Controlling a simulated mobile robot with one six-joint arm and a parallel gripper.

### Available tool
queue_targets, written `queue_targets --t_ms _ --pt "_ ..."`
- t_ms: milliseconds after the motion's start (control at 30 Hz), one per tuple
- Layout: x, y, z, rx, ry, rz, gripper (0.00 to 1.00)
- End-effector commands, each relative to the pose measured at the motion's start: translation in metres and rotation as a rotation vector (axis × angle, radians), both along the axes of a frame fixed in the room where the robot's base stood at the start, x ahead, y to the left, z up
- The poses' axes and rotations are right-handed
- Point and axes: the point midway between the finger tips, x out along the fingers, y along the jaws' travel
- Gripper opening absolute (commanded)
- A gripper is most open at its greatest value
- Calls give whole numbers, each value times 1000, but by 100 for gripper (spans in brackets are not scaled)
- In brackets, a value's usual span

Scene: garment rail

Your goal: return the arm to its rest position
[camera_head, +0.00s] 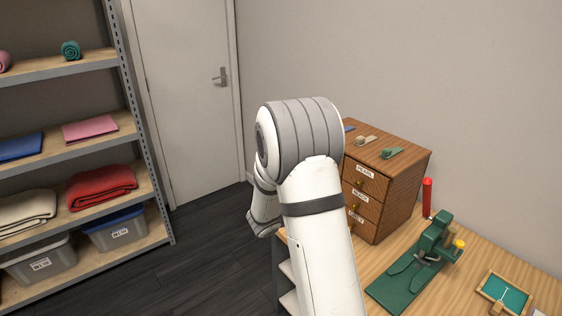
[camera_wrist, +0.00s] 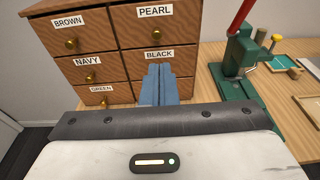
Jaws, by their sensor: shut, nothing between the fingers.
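My white arm (camera_head: 318,225) rises through the middle of the head view and bends at its grey elbow. A further part of it shows low behind the elbow, and my gripper is hidden there. In the wrist view my gripper (camera_wrist: 158,82) shows its blue-grey fingers together, with nothing between them. The fingertips appear in front of the wooden drawer cabinet (camera_wrist: 105,52), just below the BLACK label. Whether they touch the cabinet I cannot tell.
The cabinet (camera_head: 410,175) stands on the wooden table (camera_head: 455,285). Right of it are a green press-like tool (camera_head: 418,265), a red upright cylinder (camera_head: 427,197) and a small tray (camera_head: 487,289). Shelves (camera_head: 75,145) stand left, with open dark floor (camera_head: 205,255) between.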

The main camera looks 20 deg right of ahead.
Motion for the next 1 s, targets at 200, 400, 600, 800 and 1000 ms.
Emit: queue_targets --t_ms 200,400,600,800,1000 --pt "-14 -1 10 45 -43 -55 0" --pt "-80 7 37 274 -253 -303 0" --pt "-151 42 49 585 -520 -595 0" --pt "-204 97 54 917 -778 -881 0" --pt "-235 158 64 1251 -993 -1148 0"
